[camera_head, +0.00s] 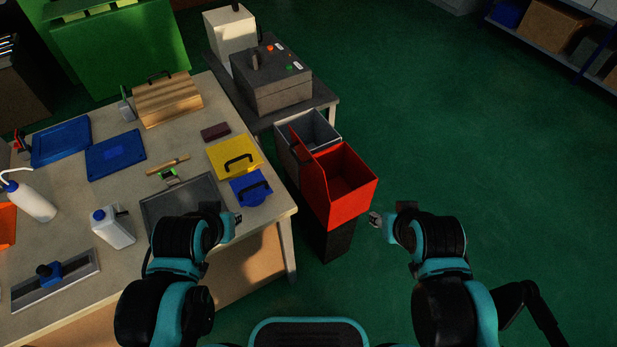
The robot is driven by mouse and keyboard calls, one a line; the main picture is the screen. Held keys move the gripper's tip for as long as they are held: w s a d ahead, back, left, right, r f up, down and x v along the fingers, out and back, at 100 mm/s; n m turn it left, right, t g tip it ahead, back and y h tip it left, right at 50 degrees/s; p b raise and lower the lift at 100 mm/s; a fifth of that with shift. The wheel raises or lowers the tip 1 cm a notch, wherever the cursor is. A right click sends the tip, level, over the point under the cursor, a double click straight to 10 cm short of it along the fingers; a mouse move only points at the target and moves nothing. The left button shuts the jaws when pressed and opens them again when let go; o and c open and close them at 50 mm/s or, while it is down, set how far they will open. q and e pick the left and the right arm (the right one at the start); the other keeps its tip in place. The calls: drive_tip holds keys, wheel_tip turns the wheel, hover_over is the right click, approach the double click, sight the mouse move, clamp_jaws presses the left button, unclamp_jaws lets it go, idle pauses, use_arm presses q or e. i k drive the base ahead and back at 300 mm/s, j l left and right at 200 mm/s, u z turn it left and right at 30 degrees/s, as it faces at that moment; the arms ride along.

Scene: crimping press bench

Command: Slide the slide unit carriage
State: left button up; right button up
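The slide unit (75,280) is a long grey plate with a rail at the near left of the bench. Its carriage (48,271) is a blue block with a round dark-blue knob, sitting left of the middle of the rail. My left gripper (238,218) is over the bench's right side, well to the right of the carriage and apart from it. My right gripper (376,219) is out over the floor, just right of the red bin. Both grippers are small here, and their finger openings cannot be made out. I see nothing held in either.
A dark tray (182,203) lies near my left arm. Yellow (234,158) and blue (250,188) handled plates lie beyond. A red bin (340,184) stands off the bench's right edge.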

sight(51, 274)
drive_tip(key=u, duration=2.35)
